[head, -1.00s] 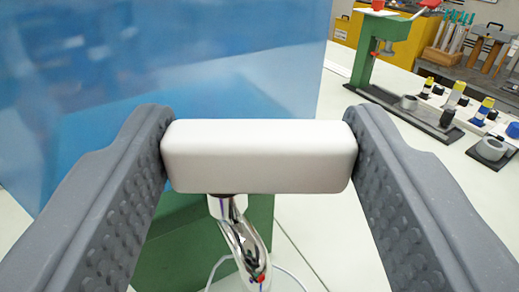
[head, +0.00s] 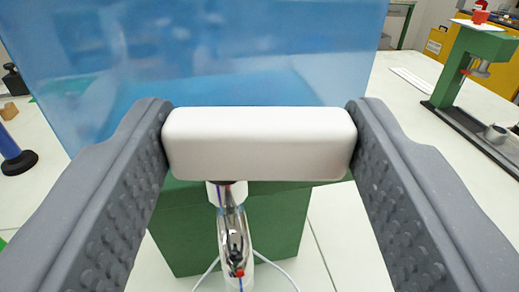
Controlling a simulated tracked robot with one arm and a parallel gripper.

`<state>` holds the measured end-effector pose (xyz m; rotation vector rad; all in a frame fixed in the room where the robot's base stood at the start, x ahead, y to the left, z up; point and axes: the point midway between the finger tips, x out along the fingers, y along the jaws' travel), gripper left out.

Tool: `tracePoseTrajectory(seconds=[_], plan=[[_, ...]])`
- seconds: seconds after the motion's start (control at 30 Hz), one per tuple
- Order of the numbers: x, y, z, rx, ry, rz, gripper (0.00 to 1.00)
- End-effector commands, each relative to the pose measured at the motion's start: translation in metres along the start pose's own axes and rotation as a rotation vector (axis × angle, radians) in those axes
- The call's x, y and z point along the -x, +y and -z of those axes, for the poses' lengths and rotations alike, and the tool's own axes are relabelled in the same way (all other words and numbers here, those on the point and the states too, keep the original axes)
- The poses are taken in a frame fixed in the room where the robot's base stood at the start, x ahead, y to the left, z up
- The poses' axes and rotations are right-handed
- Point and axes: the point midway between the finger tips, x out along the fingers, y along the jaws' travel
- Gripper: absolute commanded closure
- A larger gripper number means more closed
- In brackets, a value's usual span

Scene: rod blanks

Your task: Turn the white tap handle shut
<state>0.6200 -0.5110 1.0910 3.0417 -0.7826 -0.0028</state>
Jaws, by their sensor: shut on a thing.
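The white tap handle (head: 260,143) is a rounded bar lying crosswise in the middle of the head view. My gripper (head: 261,140) is shut on it, with one grey dimpled finger pressed to each end. Below the handle is the chrome tap body (head: 234,240), with a small red mark near its lower end. The joint between handle and tap is partly hidden under the bar.
A translucent blue tank (head: 200,55) stands on a green block (head: 275,225) just behind the tap. A green press (head: 465,70) stands at the right. A blue post on a dark base (head: 15,155) is at the left.

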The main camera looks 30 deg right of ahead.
Motion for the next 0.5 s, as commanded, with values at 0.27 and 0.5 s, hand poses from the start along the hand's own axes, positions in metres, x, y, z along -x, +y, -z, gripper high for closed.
tracePoseTrajectory(seconds=[0.27,0.5], plan=[[-0.0005,0.0046,0.0021,0.000,-0.006,0.091,0.70],[-0.0015,0.0051,0.0026,-0.001,-0.006,0.154,0.70]])
